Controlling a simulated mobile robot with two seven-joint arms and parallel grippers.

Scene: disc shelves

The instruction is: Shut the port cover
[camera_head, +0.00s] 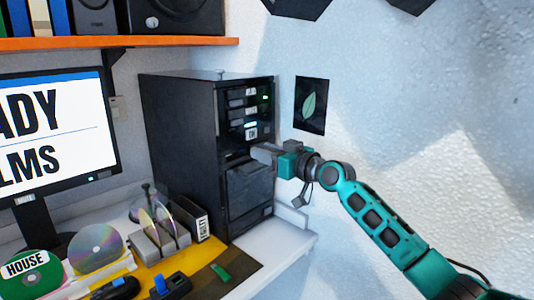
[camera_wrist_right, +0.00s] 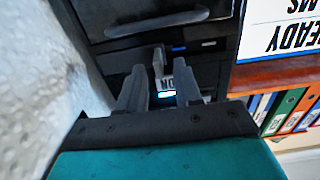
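A black computer tower (camera_head: 180,150) stands against the wall, its front facing right, with drive slots, a green light and a lit white label. My right gripper (camera_head: 262,153) is at the middle of that front, just below the label. In the right wrist view, its two grey fingers (camera_wrist_right: 159,75) are spread apart, facing the tower front. A small grey upright tab (camera_wrist_right: 158,62) shows between the fingertips and may be the port cover; I cannot tell for sure. Contact between the fingers and the tab is unclear. The port is not clearly visible. My left gripper is out of view.
A monitor (camera_head: 60,135) stands left of the tower, under an orange shelf (camera_head: 120,42). Discs (camera_head: 97,247), a disc rack (camera_head: 160,240) and small items crowd the desk in front.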

